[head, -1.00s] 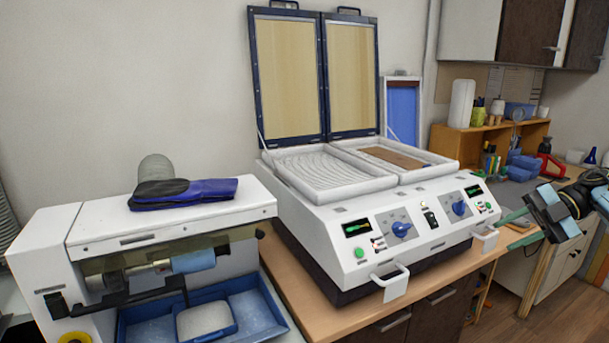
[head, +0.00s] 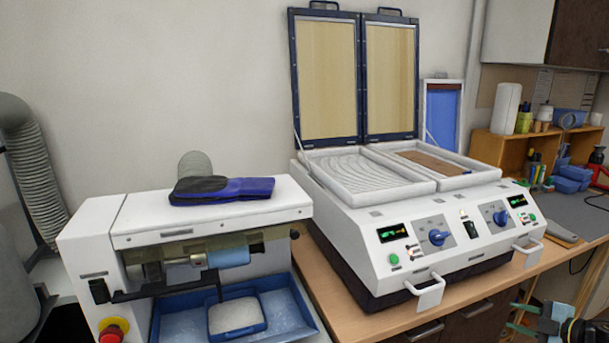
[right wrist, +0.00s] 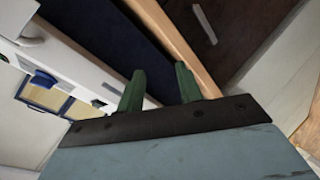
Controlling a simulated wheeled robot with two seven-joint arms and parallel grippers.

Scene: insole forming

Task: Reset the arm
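My right gripper (head: 513,316) is at the lower right edge of the head view, low in front of the forming machine and its counter. Most of its arm is cut off by the frame. In the right wrist view its two green fingers (right wrist: 160,86) stand apart with nothing between them. My left gripper is not in view.
The white forming machine (head: 385,285) stands on the wooden counter (head: 352,325) with both framed lids (head: 328,80) raised. A white grinding machine (head: 130,225) is at left, with blue insoles (head: 245,188) on top. A shelf (head: 493,148) is at back right.

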